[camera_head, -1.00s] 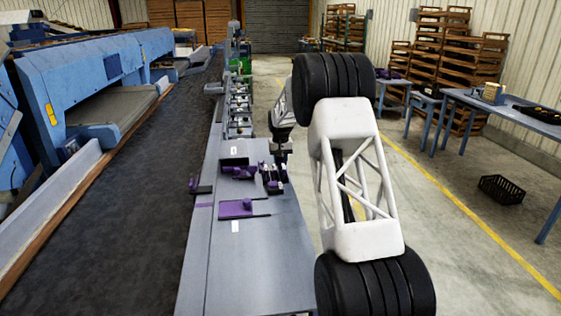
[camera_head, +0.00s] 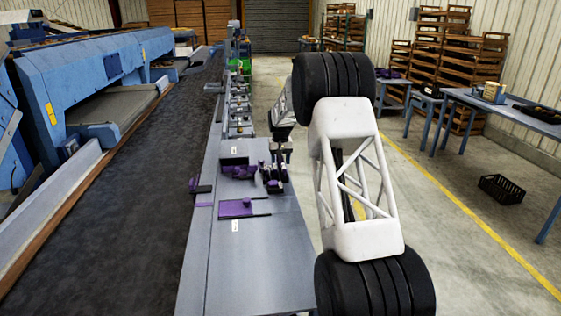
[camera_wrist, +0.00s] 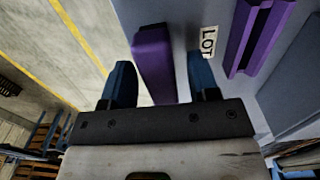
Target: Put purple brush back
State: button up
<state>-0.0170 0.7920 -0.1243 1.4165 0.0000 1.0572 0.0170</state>
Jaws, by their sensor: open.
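In the wrist view, a long purple block (camera_wrist: 153,60), which looks like the purple brush, stands between the two blue fingers of my gripper (camera_wrist: 160,72). The fingers are apart, with a visible gap on the side of the right finger; contact on the left side is hard to tell. A purple slotted holder (camera_wrist: 258,36) lies to the right, past a white label reading LOT (camera_wrist: 209,42). In the head view, my gripper is small and dark at the right edge of the bench, over small purple and dark items, so details there are unclear.
The grey bench (camera_head: 265,270) is clear at its near end. A purple flat piece (camera_head: 237,209) and other purple items (camera_head: 238,172) lie on it. A dark conveyor belt (camera_head: 130,210) runs along its left side. Metal fixtures (camera_head: 240,110) stand farther back.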

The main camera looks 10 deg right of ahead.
aim_at(281, 158)
notch_tip(281, 158, up, 12)
dwell(0.6)
dwell(0.6)
jog(key=shift+s+r, duration=0.1)
jog(key=s+d+r, duration=0.1)
jog(key=s+r, duration=0.4)
jog(key=s, duration=0.8)
jog(key=s+r+t, duration=0.1)
jog(key=s+r, duration=0.5)
jog(key=s, duration=0.6)
jog(key=s+d+r, duration=0.1)
jog(key=s+r, duration=0.4)
jog(key=s, duration=0.8)
jog(key=s+f, duration=0.3)
jog(key=s, duration=0.9)
jog(key=s+f+t, duration=0.1)
jog(key=s+f, duration=0.2)
jog(key=s, duration=1)
jog(key=s+f, duration=0.3)
jog(key=s, duration=1)
jog(key=shift+f+t, duration=0.3)
jog(key=shift+f, duration=0.1)
